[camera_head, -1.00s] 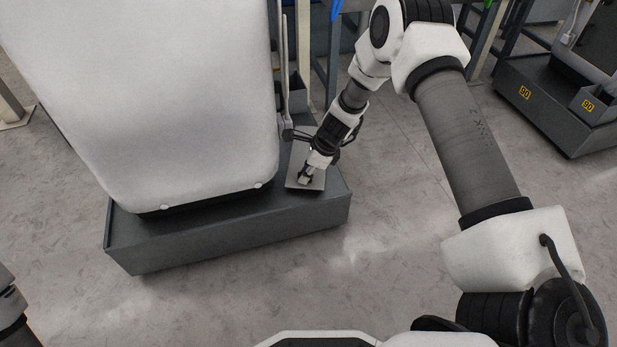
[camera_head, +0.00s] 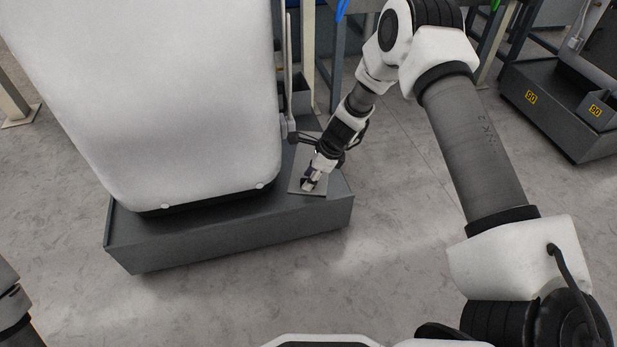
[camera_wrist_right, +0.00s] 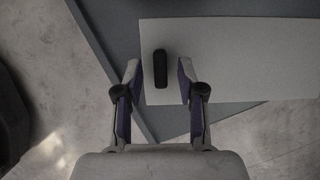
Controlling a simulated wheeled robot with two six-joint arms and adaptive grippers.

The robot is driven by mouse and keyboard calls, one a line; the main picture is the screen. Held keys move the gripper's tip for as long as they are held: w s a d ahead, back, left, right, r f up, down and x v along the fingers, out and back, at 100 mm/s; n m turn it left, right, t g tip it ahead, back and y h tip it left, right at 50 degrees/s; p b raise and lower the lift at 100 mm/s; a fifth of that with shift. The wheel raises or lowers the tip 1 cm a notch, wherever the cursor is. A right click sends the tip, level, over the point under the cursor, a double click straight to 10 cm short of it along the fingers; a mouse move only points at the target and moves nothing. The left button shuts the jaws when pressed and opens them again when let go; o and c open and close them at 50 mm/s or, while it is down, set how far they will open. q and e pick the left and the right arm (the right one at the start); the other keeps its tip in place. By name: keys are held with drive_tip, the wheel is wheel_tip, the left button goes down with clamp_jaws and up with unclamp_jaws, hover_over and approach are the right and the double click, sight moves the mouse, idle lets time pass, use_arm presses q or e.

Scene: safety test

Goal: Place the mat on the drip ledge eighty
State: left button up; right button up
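The mat is a thin light grey sheet (camera_wrist_right: 235,60) with a black grip (camera_wrist_right: 160,68). In the head view the mat (camera_head: 322,186) is at the front right corner of a dark grey base (camera_head: 230,232). In the right wrist view its lower right part reaches past the base's edge; whether it rests flat is unclear. My right gripper (camera_wrist_right: 158,78) is open, its fingers on either side of the grip with gaps. In the head view the right gripper (camera_head: 309,184) is over the mat. My left gripper is out of view; only part of the left arm shows.
A tall white cabinet (camera_head: 150,100) stands on the dark base, left of the mat. Open floor (camera_head: 400,230) lies between the bases.

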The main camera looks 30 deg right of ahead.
drive_tip(key=p+v, duration=0.7)
drive_tip(key=v, duration=0.4)
drive_tip(key=s+a+f+n+g+h, duration=0.25)
drive_tip(key=s+f+n, duration=0.55)
drive_tip(key=s, duration=0.4)
drive_tip(key=s+a+f+n, duration=0.1)
drive_tip(key=s+a+n, duration=0.2)
drive_tip(key=s+n, duration=0.5)
drive_tip(key=s+a+f+n, duration=0.1)
drive_tip(key=s+a+n, duration=0.3)
drive_tip(key=s+n, duration=0.4)
drive_tip(key=s+h, duration=0.1)
drive_tip(key=s, duration=0.2)
drive_tip(key=shift+n, duration=0.4)
